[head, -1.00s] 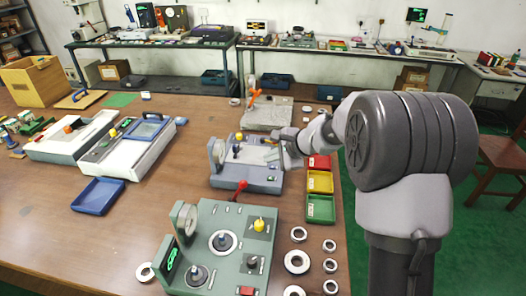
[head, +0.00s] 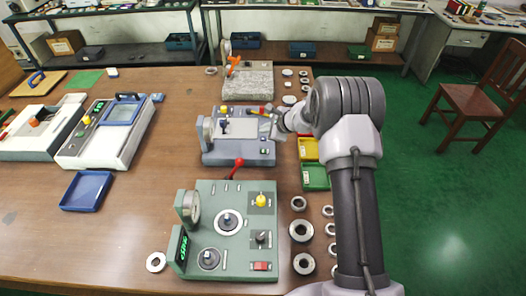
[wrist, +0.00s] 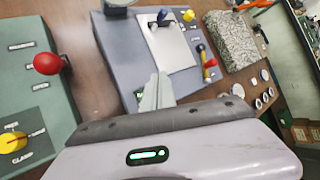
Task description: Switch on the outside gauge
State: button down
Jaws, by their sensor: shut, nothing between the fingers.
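The blue-grey gauge fixture (head: 210,150) stands mid-table with a round dial (head: 207,130) at its left. In the wrist view, it (wrist: 120,60) carries a pale plate (wrist: 168,45), a yellow knob (wrist: 188,15) and a red-topped lever (wrist: 203,58). A green gauge fixture (head: 240,240) stands nearer, with a dial (head: 191,207), a lit green display (head: 182,249) and a red switch (head: 261,266). I cannot tell which is the outside gauge. My gripper (wrist: 160,90) is shut and empty, appearing over the blue-grey fixture's front part; contact is unclear.
Red, yellow (head: 308,149) and green (head: 315,177) trays stand right of the fixtures, with several metal rings (head: 301,230) nearer. A granite stand (head: 248,82) is behind. A blue tray (head: 87,190) lies left, with bare table between it and the fixtures.

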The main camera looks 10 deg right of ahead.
jog(key=b, duration=0.5)
send_over(265, 152)
notch_tip(265, 152, down, 7)
jog(key=shift+f, duration=0.2)
jog(key=shift+f+b, duration=0.4)
jog(key=shift+f, duration=0.05)
dwell(1.1)
jog(key=shift+f+b, duration=0.45)
jog(key=shift+b, duration=0.25)
jog(key=shift+f+b, duration=0.3)
jog(key=shift+b, duration=0.15)
dwell(0.6)
jog(key=shift+r+p, duration=0.4)
jog(key=shift+r, duration=0.35)
